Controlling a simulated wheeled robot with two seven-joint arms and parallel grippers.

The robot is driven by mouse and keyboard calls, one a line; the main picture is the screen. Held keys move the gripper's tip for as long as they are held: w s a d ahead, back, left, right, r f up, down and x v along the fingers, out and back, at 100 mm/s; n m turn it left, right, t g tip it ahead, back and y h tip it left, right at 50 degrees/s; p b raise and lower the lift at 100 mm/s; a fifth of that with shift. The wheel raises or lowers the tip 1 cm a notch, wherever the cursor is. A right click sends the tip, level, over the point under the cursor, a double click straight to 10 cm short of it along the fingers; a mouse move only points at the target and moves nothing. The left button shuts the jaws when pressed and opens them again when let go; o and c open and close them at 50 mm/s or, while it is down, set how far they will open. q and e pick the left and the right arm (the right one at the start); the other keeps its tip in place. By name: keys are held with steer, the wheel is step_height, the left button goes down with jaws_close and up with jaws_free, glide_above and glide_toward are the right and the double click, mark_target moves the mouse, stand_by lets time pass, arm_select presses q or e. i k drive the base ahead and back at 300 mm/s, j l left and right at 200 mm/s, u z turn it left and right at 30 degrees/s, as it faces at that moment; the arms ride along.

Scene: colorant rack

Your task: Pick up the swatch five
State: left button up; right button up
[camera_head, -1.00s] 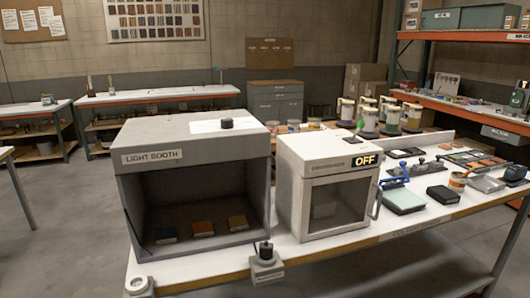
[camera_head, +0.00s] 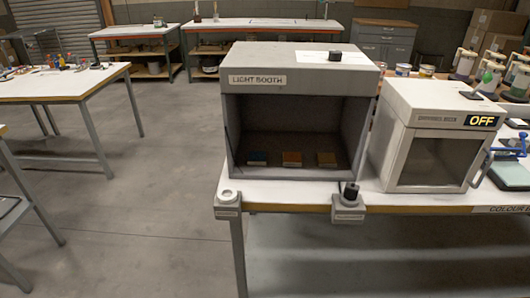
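Three small swatches lie in a row on the floor of the grey light booth (camera_head: 232,130). From left to right they are a blue swatch (camera_head: 257,157), an orange-brown swatch (camera_head: 292,158) and a yellow-orange swatch (camera_head: 326,159). The booth front is open and its inside is dark. I cannot read any number on them, so I cannot tell which is swatch five. Neither of my grippers shows in the head view.
The booth stands on a white bench (camera_head: 282,196) beside a white cabinet (camera_head: 404,138) marked OFF. A black knob fixture (camera_head: 349,194) and a round fixture (camera_head: 228,197) sit at the bench's front edge. Another table (camera_head: 52,87) stands left, with clear floor (camera_head: 150,190) between.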

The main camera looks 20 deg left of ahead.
mark_target(254, 158)
steer(key=i+l+u, duration=0.25)
steer(key=l, duration=0.45)
steer(key=l+u, duration=0.25)
steer(key=l, duration=0.4)
steer(key=i+l+u, duration=0.1)
steer(key=l+u, duration=0.15)
steer(key=l, duration=0.5)
